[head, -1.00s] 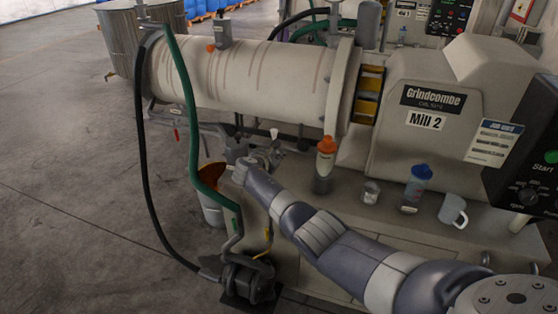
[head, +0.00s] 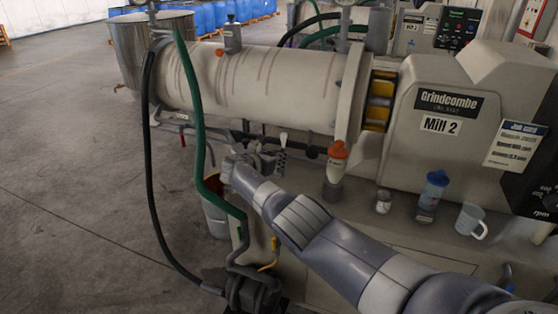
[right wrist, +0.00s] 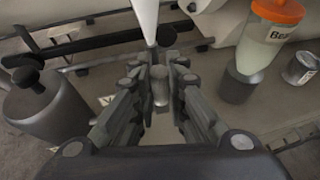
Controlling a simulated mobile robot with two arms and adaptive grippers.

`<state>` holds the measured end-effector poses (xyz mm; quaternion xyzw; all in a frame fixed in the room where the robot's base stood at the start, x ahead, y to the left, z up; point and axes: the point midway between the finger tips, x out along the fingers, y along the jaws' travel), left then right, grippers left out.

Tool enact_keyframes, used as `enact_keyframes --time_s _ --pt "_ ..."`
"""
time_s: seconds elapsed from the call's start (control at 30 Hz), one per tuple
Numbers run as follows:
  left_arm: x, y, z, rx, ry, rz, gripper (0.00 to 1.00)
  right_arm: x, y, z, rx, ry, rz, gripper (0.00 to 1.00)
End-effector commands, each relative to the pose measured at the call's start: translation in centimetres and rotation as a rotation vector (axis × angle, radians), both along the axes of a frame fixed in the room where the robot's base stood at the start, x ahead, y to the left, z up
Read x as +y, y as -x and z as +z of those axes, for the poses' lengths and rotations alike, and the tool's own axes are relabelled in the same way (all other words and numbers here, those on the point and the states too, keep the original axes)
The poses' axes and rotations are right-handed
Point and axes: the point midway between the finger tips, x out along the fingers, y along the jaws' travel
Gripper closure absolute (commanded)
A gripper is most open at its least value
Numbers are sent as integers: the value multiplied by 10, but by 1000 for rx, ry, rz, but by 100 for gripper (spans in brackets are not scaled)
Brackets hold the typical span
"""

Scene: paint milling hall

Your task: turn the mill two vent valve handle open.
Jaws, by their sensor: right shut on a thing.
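Mill two (head: 440,124) is a beige machine with a long horizontal drum (head: 270,85) and a "Mill 2" label. Below the drum, a lever handle with a white grip (head: 283,138) stands up near my right gripper (head: 268,158). In the right wrist view the white handle (right wrist: 147,18) rises from between the fingertips, and my right gripper (right wrist: 160,62) is shut around its lower part. A grey rounded knob (right wrist: 160,88) shows between the fingers. No marking shows that this handle is the vent valve's. My left gripper is not in view.
An orange-capped bottle (head: 336,165), a small jar (head: 383,201), a blue-lidded bottle (head: 432,192) and a mug (head: 471,220) stand on the ledge right of my arm. A green hose (head: 199,130) and black hose (head: 147,150) hang at left. The left floor is clear.

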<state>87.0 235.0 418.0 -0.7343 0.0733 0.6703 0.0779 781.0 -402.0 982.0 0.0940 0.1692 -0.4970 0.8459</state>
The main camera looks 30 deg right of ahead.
Motion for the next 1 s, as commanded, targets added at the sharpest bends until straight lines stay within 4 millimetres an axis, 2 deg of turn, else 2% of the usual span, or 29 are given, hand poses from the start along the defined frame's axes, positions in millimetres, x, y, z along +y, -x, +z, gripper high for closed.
enact_keyframes --time_s 0.2,0.23,0.3,0.73,1.0 --pt "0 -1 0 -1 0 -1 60 1 2 -4 8 -1 0 100" --pt "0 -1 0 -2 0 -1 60 1 2 -4 8 -1 0 83" --pt "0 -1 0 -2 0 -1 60 1 1 -4 8 -1 0 67" --pt "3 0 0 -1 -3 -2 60 2 1 -1 1 0 0 66" --pt "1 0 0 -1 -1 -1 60 15 7 5 -1 2 1 66"
